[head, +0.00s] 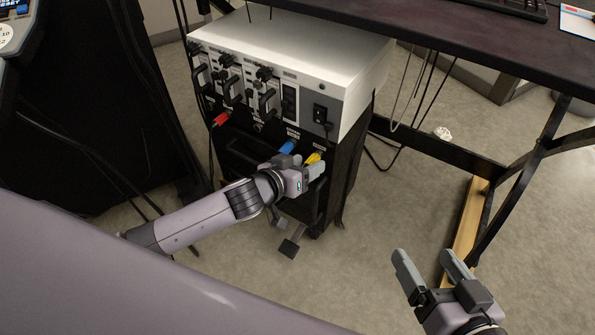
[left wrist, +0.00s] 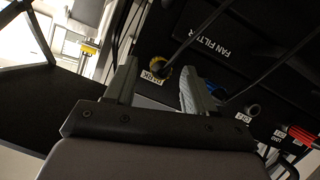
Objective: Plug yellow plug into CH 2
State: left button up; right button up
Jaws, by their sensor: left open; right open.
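The yellow plug (head: 313,158) sits at the lower right of the instrument's front, partly hidden by my left gripper (head: 309,169). In the left wrist view the yellow plug (left wrist: 161,68) shows just beyond and between my open fingertips (left wrist: 157,77), by a white label. I cannot tell whether the fingers touch it. A label that seems to read CH 2 (left wrist: 243,118) lies to the right, beside a round, empty-looking socket (left wrist: 253,110). My right gripper (head: 426,262) is open and empty above the floor at the lower right.
The blue plug (head: 287,147) is just left of the yellow one, and the red plug (head: 221,118) is further left. Black handles and cables stick out of the white-topped instrument (head: 300,45). A dark desk (head: 460,50) overhangs on the right. Floor is open at the right.

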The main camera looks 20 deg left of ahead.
pick_arm(q)
jog(key=shift+w, duration=0.15)
jog(key=shift+c, duration=0.3)
grip_shut()
